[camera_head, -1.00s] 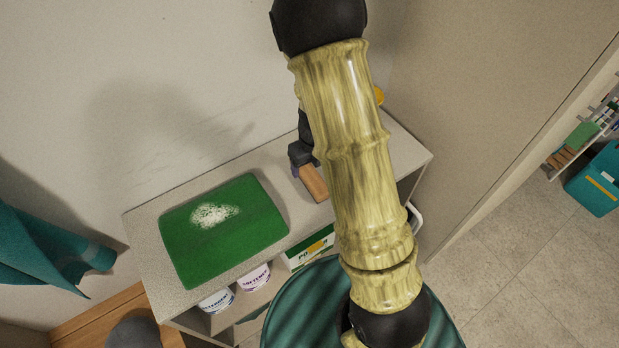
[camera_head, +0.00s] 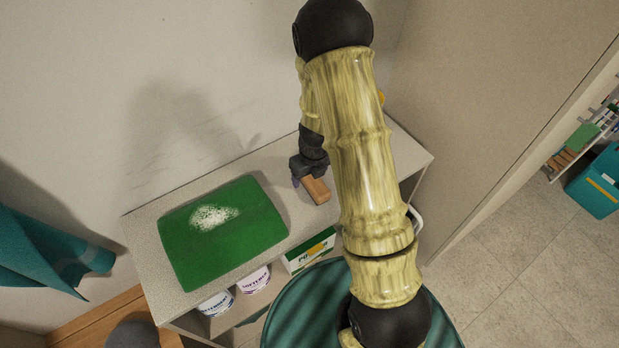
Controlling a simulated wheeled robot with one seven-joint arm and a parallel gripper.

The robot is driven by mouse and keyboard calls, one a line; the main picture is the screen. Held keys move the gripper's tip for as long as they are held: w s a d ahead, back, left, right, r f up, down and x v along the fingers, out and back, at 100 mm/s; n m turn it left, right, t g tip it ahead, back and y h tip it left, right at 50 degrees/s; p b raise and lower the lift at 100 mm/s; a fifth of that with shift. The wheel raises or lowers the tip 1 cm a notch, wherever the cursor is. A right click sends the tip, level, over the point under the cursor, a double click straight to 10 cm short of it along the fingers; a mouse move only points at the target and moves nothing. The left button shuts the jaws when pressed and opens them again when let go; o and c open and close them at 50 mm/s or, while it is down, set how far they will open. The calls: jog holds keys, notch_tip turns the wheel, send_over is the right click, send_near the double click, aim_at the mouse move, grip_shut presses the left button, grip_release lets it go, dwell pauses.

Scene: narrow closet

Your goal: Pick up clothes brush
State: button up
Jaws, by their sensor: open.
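The clothes brush appears as a brown wooden block (camera_head: 318,191) on the light speckled shelf top (camera_head: 292,157), right of the green mat. Its far end is hidden under my gripper. My gripper (camera_head: 305,181) is dark and points down at the brush's far end. It is open, but its fingertips are small and partly hidden, so I cannot tell whether they touch the brush or straddle it.
A green mat (camera_head: 250,235) with a white powdery patch lies on the shelf top to the left. Tubs (camera_head: 254,279) and a green-and-white box (camera_head: 309,254) stand below. A wall rises behind, another at right. A teal cloth (camera_head: 45,250) hangs at left.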

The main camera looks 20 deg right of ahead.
dwell(0.4)
jog(key=c, duration=1.1)
jog(key=shift+r, duration=0.15)
notch_tip(320, 180, up, 10)
jog(key=shift+f+p, duration=0.1)
jog(key=shift+p, duration=0.75)
jog(key=shift+o, duration=1)
jog(key=shift+c, duration=0.3)
